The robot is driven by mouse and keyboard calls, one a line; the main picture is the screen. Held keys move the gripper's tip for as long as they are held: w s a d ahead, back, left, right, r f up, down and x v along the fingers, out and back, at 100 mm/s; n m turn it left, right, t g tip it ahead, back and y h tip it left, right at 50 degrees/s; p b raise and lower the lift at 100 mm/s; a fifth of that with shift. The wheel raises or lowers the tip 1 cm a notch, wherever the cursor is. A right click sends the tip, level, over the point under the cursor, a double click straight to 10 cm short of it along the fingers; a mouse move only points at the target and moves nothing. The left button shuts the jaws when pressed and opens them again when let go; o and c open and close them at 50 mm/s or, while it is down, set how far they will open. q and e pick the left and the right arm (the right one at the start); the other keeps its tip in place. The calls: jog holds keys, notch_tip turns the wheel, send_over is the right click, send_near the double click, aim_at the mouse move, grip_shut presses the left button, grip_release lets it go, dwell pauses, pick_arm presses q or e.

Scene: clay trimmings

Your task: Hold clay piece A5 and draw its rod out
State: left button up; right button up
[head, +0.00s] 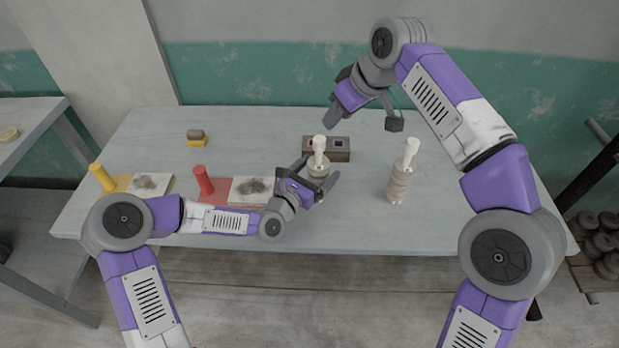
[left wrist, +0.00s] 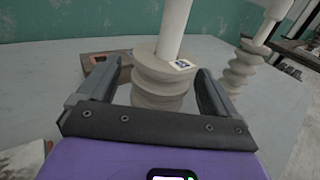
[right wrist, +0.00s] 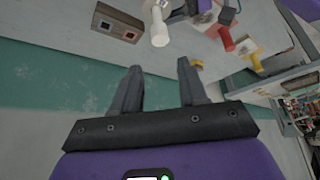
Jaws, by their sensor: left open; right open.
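A ribbed beige clay piece (head: 318,168) stands upright on the table with a white rod (head: 319,146) rising from its top. In the left wrist view the clay piece (left wrist: 160,88) has a small printed tag on top, too small to read. My left gripper (head: 321,172) is open, with its fingers on either side of this piece; I cannot tell whether they touch it. A second, taller ribbed piece (head: 398,186) with its own white rod (head: 411,151) stands to the right. My right gripper (head: 362,122) is open and empty, raised above the back of the table.
A brown box (head: 341,155) with two square spots sits just behind the clay piece. At left are a red cylinder (head: 203,180), a yellow cylinder (head: 102,177) and two smudged white tiles (head: 150,184). A small yellow-based block (head: 196,139) stands farther back.

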aim_at(319, 149)
pick_arm(q)
jog(key=shift+w+d, duration=0.15)
jog(key=shift+w, duration=0.05)
jog(key=c, duration=1.5)
pick_arm(e)
jog(key=shift+o, duration=1.9)
jog(key=shift+a+f, duration=0.1)
jog(key=shift+a, duration=0.05)
jog(key=w+a+f+m+h, duration=0.1)
jog(key=f+m, duration=0.1)
jog(key=f, duration=0.2)
jog(key=w+a+f+m+h, duration=0.1)
jog(key=w+f+m, duration=0.1)
jog(key=f, duration=0.3)
jog(key=w+a+f+m+h, duration=0.1)
jog(key=f+m, duration=0.1)
jog(key=f, duration=0.3)
jog(key=shift+w+a, duration=0.15)
jog(key=shift+a, duration=0.25)
